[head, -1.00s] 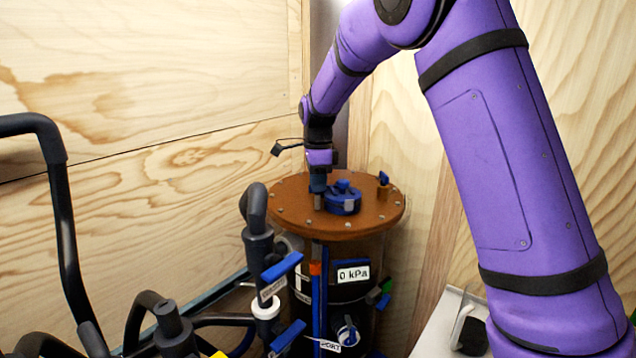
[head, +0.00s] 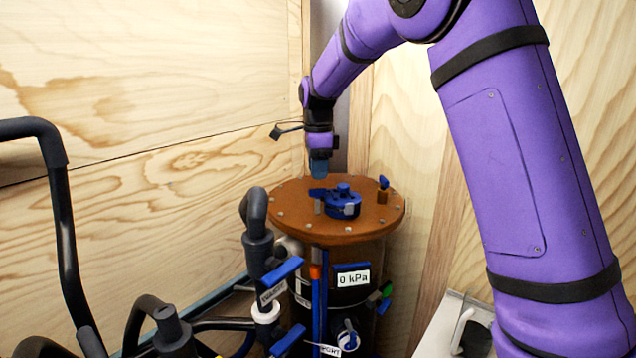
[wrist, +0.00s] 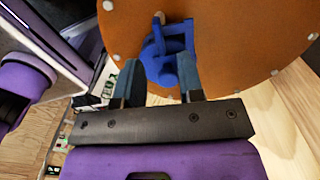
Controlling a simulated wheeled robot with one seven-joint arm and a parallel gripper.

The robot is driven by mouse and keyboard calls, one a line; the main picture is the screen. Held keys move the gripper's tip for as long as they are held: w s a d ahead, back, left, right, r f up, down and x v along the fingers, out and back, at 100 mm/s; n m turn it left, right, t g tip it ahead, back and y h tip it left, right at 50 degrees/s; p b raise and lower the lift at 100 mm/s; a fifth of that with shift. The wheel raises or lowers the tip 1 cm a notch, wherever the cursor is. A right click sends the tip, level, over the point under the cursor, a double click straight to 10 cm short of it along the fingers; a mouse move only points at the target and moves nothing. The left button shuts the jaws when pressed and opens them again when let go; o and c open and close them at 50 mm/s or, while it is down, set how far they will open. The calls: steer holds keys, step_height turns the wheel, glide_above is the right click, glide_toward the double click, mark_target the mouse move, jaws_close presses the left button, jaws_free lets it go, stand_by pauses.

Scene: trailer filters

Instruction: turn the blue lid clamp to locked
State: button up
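The blue lid clamp (head: 343,204) sits on the round brown lid (head: 285,220) of the dark filter vessel. Its lever points left in the head view, beside a small grey post. In the wrist view, the clamp (wrist: 168,66) shows beyond and between my two fingers. My gripper (head: 320,170) hangs fingers-down above the lid, slightly left of the clamp and apart from it. In the wrist view, my gripper (wrist: 160,68) has its fingers spread, with nothing held between them.
A small brass fitting with a blue handle (head: 383,184) stands at the lid's right. A 0 kPa display (head: 352,279) is on the vessel's front. Dark pipes with blue valve handles (head: 282,270) stand front left. Wooden walls (head: 150,70) close in behind; space above the lid is free.

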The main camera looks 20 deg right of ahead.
step_height(320, 180, up, 6)
stand_by(0.4)
steer(key=s+d+r+n+t, duration=0.1)
steer(key=s+d+r+n, duration=0.15)
steer(key=s, duration=0.45)
steer(key=s+d+r+n+t+y, duration=0.1)
steer(key=s+r+n, duration=0.1)
steer(key=s+n, duration=0.35)
steer(key=s+d+r+n+t, duration=0.1)
steer(key=s+d+r+n, duration=0.1)
steer(key=s, duration=0.6)
steer(key=s+f+n+t, duration=0.1)
steer(key=s+f+n, duration=0.1)
steer(key=s+n, duration=0.3)
steer(key=s+d+f+n+t+h, duration=0.1)
steer(key=s+f+n, duration=0.2)
steer(key=s, duration=1.1)
steer(key=shift+f+n, duration=0.3)
steer(key=shift+n, duration=0.6)
steer(key=shift+s+d, duration=0.1)
